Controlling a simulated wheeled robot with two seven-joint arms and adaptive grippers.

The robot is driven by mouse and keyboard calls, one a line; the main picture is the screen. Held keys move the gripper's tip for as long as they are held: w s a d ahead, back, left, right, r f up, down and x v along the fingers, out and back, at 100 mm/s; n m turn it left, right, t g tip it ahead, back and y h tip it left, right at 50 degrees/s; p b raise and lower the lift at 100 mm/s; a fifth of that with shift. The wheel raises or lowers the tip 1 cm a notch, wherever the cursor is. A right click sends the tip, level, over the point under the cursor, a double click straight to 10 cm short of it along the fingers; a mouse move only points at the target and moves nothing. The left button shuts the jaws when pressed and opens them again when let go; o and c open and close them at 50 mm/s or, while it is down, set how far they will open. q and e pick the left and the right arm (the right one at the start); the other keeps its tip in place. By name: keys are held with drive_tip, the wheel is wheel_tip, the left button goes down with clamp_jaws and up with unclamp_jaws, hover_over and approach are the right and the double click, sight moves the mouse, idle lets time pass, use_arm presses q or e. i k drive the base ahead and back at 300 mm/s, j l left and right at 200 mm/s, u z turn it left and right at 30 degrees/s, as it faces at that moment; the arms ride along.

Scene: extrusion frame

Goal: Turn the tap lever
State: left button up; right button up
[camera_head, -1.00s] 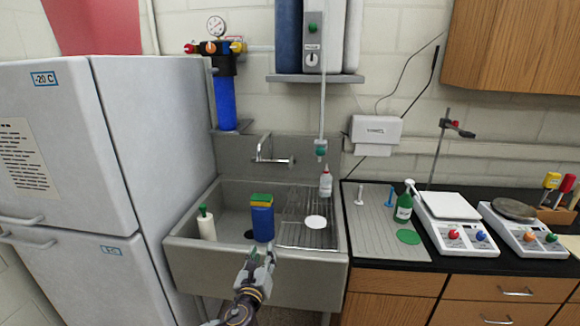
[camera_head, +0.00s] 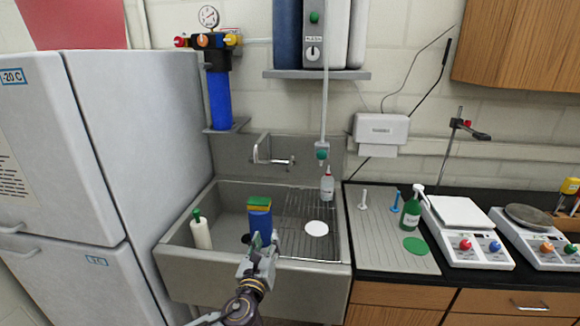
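A silver wall tap (camera_head: 262,150) is fixed to the grey splashback above the sink, with a thin horizontal arm reaching right. I cannot clearly tell its lever from its spout at this size. My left gripper (camera_head: 261,239) comes up from the bottom over the sink's front rim, well below and in front of the tap, apart from it. Its two fingers look spread, with nothing visibly held. It overlaps the lower part of a blue container (camera_head: 260,222) in the picture. My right gripper is not in view.
The grey sink (camera_head: 185,262) holds a white bottle with a green top (camera_head: 201,233) and a rack (camera_head: 312,208) with a white disc (camera_head: 316,229). A squeeze bottle (camera_head: 327,186) stands behind. A fridge (camera_head: 150,150) borders the left; scales (camera_head: 470,240) stand right.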

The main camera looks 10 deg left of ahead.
sight(292, 157)
drive_tip(key=i, duration=1.2)
